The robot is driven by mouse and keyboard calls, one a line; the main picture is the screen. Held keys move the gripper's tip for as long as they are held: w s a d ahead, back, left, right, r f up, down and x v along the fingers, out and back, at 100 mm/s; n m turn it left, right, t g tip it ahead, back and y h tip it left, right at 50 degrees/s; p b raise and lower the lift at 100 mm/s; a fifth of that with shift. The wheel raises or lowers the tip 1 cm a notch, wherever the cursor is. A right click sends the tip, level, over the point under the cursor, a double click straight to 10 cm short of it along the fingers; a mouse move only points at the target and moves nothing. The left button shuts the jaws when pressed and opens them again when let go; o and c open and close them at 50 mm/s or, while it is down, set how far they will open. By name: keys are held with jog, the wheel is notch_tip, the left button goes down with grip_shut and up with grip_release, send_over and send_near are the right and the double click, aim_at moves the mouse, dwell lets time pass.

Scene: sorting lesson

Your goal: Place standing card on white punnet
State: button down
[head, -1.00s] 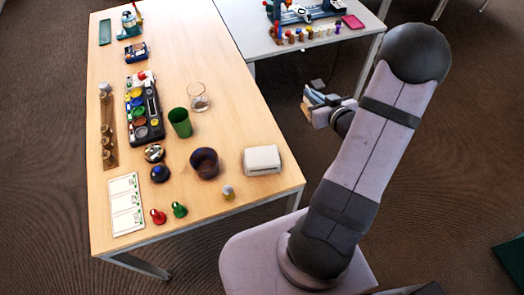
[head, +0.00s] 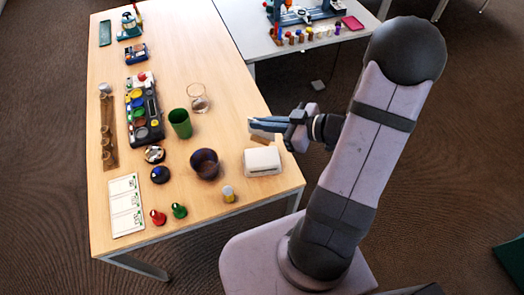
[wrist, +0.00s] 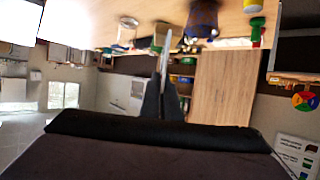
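The white punnet (head: 262,161) appears to be the pale, rounded box near the table's right edge. My gripper (head: 268,125) is above and just behind it, apart from it, pointing left. A thin pale slab, apparently the standing card (head: 262,124), sticks out from between the fingers. In the wrist view, my gripper's dark fingers (wrist: 164,92) close around this card (wrist: 167,52), seen nearly edge-on. Its printed face cannot be made out. The punnet is not identifiable in the wrist view.
A white three-panel sheet (head: 126,205) lies at the front left. The table edge is close on the right.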

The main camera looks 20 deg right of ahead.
jog(key=shift+f, duration=4.8)
jog(key=shift+f, duration=0.1)
jog(key=shift+f+b, duration=0.1)
jog(key=shift+b, duration=0.2)
jog(key=c, duration=2)
grip_release()
